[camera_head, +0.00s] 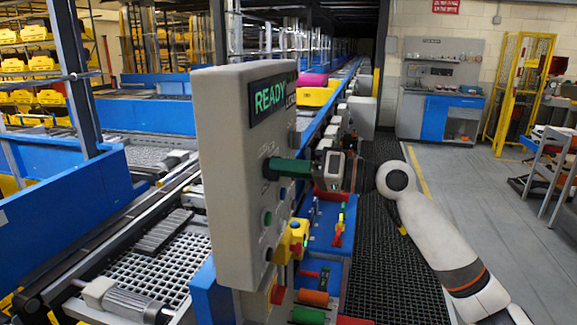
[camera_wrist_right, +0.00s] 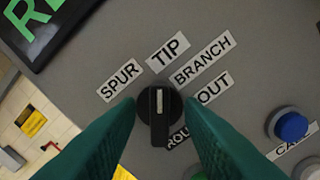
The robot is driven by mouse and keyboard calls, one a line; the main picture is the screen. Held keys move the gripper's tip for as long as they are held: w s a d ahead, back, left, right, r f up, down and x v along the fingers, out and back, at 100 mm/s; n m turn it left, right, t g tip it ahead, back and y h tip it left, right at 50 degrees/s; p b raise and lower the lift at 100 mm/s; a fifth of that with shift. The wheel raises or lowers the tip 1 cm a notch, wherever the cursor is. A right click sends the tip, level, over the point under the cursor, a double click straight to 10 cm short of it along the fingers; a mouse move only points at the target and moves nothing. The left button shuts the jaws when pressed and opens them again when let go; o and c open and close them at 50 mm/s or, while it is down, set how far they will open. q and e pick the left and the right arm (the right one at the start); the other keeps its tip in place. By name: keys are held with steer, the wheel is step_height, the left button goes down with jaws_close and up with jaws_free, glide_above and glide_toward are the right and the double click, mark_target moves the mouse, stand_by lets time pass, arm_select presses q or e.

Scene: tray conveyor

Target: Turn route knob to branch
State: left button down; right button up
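The route knob (camera_wrist_right: 159,118) is a round black dial with a raised bar and a white mark on the grey control panel (camera_head: 228,150). Its mark points up in the right wrist view, roughly at the TIP label (camera_wrist_right: 168,52). The BRANCH label (camera_wrist_right: 203,60) lies up and right of the knob, the SPUR label (camera_wrist_right: 120,80) to the left. My right gripper (camera_wrist_right: 160,103) has its green fingers apart, one on each side of the knob; I cannot tell whether they touch it. In the head view the right gripper (camera_head: 272,168) reaches the panel from the right. My left gripper is not in view.
A lit READY display (camera_head: 270,98) is above the knob. A blue button (camera_wrist_right: 290,125) sits right of it in the wrist view. A yellow box (camera_head: 290,240) is on the panel's side. Conveyors run behind and left; a dark mat (camera_head: 385,240) covers the floor to the right.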

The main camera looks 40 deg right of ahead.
jaws_close()
steer(key=shift+m, duration=0.3)
steer(key=shift+m+p, duration=2.55)
steer(key=shift+m, duration=0.95)
steer(key=shift+f, duration=0.1)
jaws_free()
steer(key=shift+d, duration=0.1)
